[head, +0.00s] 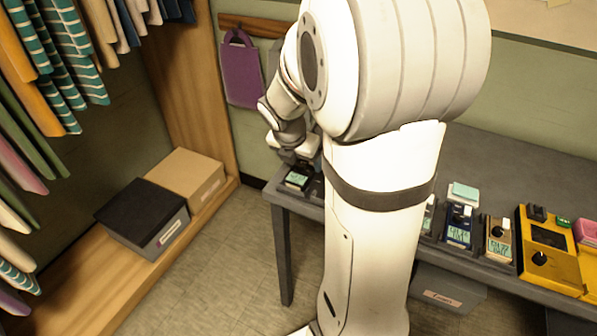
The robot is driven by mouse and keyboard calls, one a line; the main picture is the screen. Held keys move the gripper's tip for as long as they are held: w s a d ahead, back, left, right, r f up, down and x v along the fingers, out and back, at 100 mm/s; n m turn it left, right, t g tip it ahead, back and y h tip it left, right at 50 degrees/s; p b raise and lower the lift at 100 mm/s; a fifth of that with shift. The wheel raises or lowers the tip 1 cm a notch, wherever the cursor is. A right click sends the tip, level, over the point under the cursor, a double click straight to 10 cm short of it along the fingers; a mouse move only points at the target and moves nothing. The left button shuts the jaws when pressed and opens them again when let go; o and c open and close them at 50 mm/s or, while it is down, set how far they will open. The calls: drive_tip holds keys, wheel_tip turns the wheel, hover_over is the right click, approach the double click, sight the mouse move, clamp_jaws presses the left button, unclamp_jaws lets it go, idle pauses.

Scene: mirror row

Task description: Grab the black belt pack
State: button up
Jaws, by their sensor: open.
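A small black belt pack (297,179) with a pale green screen lies at the left end of the grey table (515,160), near its front edge. My gripper (291,157) is just above and behind it in the head view. Its jaws are open, with nothing seen between them. The fingertips are small and partly merge with the dark pack, so I cannot tell whether they touch it. My own arm hides the middle of the table and whatever stands there.
Right of my arm stand a dark blue pack (459,226), a tan pack (498,238) and a yellow unit (550,252). A purple bag (241,74) hangs on the wall behind. Boxes (145,215) sit on the left shelf. Floor left of the table is clear.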

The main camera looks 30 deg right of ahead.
sight(302, 169)
drive_tip(key=b+x, duration=0.1)
drive_tip(key=x, duration=0.4)
drive_tip(key=shift+a+f, duration=0.1)
drive_tip(key=shift+a, duration=0.05)
drive_tip(key=shift+c, duration=0.6)
drive_tip(key=c, duration=1)
